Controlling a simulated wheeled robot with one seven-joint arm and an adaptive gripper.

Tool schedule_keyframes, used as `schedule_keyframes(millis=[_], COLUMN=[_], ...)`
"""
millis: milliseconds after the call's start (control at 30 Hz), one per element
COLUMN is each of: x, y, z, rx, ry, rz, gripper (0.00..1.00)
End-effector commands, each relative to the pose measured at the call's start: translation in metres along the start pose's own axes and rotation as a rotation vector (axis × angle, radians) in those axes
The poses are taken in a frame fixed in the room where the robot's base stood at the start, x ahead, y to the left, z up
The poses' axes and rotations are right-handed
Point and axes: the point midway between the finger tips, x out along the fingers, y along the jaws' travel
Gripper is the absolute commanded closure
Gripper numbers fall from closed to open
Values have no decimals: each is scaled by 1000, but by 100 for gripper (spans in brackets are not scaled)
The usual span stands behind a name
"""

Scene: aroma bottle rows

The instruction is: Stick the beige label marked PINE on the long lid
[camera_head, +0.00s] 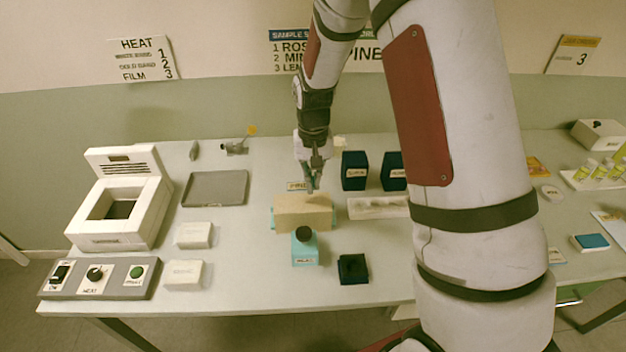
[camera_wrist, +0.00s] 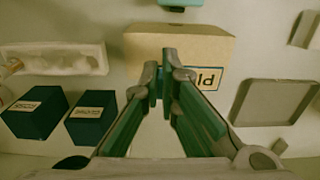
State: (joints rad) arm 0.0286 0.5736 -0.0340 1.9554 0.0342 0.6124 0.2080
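The beige label marked PINE (camera_head: 297,186) has a blue border and shows just behind the top of a long tan block (camera_head: 303,213), apparently the long lid. In the wrist view part of the label (camera_wrist: 207,79) shows upside down in front of the tan block (camera_wrist: 185,46). My gripper (camera_head: 314,184) points down beside the label's right end. In the wrist view my gripper (camera_wrist: 165,78) has its fingertips drawn close together at the label's end, which they hide. It appears shut on the label; the contact itself is hidden. I cannot tell whether label and block touch.
A teal bottle with a dark cap (camera_head: 304,248) stands in front of the block, with a small dark box (camera_head: 353,268) to its right. Dark blue boxes (camera_head: 354,170) and a pale tray (camera_head: 376,207) are at right. A grey tray (camera_head: 215,188) lies at left.

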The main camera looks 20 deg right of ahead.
Motion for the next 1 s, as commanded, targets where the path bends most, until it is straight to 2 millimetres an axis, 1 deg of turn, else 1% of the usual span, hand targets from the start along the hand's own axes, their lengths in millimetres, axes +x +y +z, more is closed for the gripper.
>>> schedule_keyframes(millis=[567, 767, 1000], x=[-1, 10, 32], y=[0, 0, 0], z=[1, 1, 0], rx=[-1, 0, 0], ry=[0, -1, -2], rz=[0, 0, 0], gripper=[100, 100, 100])
